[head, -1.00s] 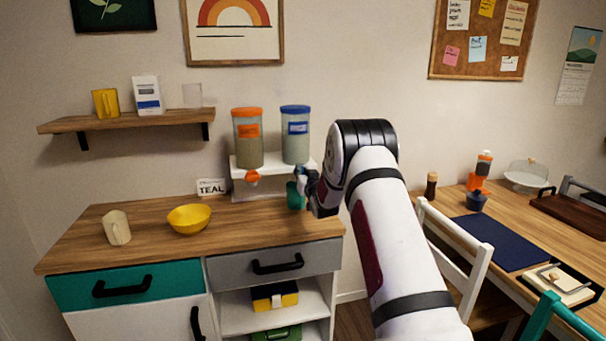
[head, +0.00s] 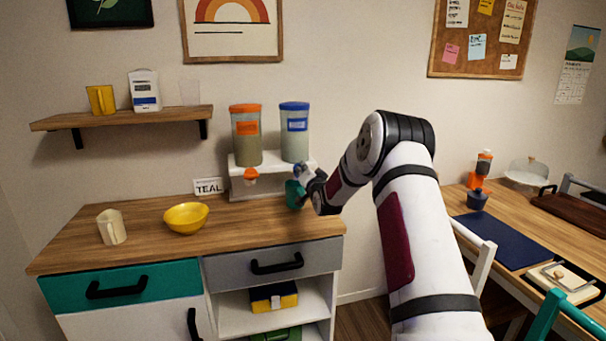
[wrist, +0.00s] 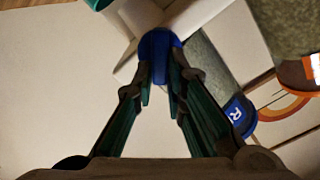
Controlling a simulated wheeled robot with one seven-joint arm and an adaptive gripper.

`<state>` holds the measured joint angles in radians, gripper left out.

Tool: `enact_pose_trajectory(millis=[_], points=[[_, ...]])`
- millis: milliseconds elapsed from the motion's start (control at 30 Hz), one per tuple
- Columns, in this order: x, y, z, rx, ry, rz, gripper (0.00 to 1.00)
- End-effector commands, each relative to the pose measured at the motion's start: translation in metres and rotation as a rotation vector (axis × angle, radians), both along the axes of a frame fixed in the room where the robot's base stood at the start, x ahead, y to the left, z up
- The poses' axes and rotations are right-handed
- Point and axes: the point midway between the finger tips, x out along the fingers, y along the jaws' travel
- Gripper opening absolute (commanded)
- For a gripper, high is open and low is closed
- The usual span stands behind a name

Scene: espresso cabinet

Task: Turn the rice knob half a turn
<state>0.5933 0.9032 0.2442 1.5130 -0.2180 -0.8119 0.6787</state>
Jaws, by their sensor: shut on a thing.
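The blue knob (wrist: 160,44) is on the front of the white dispenser stand, below the blue-lidded canister (head: 294,133). The canister's blue part with a white "R" (wrist: 237,113) shows in the wrist view. My gripper (wrist: 160,85) is shut on the blue knob, with its fingertips on either side of it. In the head view my gripper (head: 303,174) reaches the stand from the right and mostly hides this knob. A teal cup (head: 294,195) is just below my gripper.
An orange-lidded canister (head: 246,135) with an orange knob (head: 251,177) is left of the blue one on the white stand (head: 240,190).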

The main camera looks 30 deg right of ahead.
Motion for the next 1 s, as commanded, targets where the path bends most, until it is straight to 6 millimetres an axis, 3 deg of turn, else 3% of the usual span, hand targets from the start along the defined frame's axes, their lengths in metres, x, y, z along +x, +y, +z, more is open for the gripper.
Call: enact_pose_trajectory(millis=[600, 1000], points=[[-0.0013, -0.0057, -0.0058, 0.546, -0.159, -0.002, 0.0], [-0.0014, -0.006, -0.0087, 0.764, -0.222, -0.002, 0.0]])
